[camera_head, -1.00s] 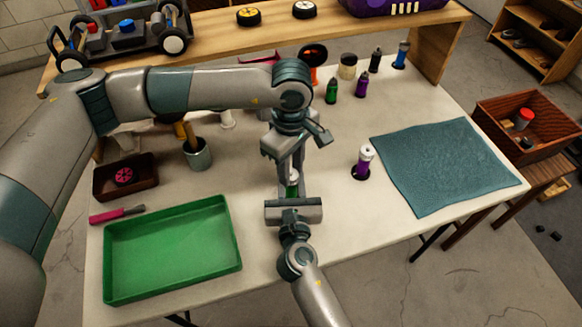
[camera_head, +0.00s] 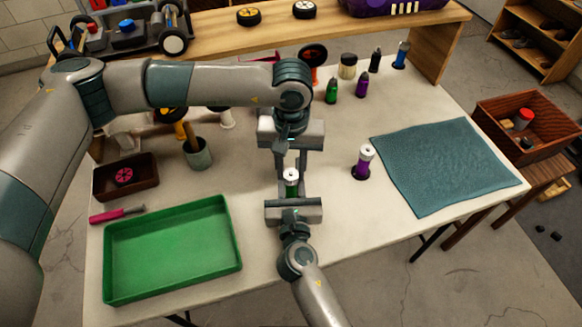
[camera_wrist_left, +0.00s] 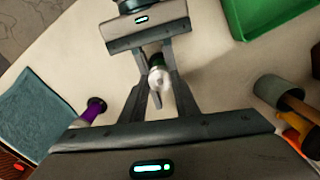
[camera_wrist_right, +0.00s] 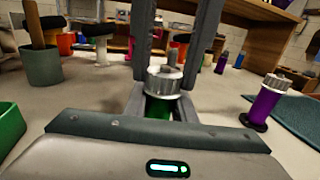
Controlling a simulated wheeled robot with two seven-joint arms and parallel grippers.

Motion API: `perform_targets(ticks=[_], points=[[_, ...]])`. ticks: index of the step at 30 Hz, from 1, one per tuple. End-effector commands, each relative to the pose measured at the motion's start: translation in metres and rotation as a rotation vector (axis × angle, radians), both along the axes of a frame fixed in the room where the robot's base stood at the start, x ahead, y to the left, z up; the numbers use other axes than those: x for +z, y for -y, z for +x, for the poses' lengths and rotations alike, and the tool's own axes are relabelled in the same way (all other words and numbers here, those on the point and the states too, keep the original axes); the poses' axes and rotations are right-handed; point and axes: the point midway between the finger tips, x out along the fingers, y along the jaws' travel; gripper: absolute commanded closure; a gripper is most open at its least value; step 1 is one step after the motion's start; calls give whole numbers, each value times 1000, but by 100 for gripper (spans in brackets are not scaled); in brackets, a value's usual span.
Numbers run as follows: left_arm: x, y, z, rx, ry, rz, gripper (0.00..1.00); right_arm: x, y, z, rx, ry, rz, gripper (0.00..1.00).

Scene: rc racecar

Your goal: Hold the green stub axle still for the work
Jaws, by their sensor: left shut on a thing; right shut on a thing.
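The green stub axle (camera_head: 291,190) stands upright near the front middle of the table, with a round silver piece (camera_head: 291,175) on top. It also shows in the right wrist view (camera_wrist_right: 158,108), where a thin pin rises from the silver piece. My right gripper (camera_head: 292,196) is shut on the green body from the front. My left gripper (camera_head: 290,172) reaches in from the far side, its fingers on either side of the silver top; it is shut on that top. In the left wrist view the silver top (camera_wrist_left: 159,78) sits between the fingertips. The lower axle is mostly hidden.
A purple axle with a silver top (camera_head: 365,161) stands to the right. A teal mat (camera_head: 445,165) lies beyond it. A green tray (camera_head: 170,290) lies to the left, with a grey cup (camera_head: 199,155) behind. Several small bottles stand at the back.

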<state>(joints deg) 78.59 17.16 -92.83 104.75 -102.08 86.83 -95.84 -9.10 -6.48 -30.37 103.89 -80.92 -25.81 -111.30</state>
Motion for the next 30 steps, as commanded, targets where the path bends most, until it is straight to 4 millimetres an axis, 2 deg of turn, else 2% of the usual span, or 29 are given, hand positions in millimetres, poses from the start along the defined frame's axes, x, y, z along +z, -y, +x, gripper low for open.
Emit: perform_targets(ticks=[9, 15, 30], points=[[1, -1, 2, -257, 5, 0, 94, -1, 0, -1, 0, -2, -1, 100], [1, -1, 2, -357, 5, 1, 94, -1, 0, -1, 0, -2, -1, 100], [1, -1, 3, -406, 5, 1, 94, -1, 0, -1, 1, -2, 0, 100]])
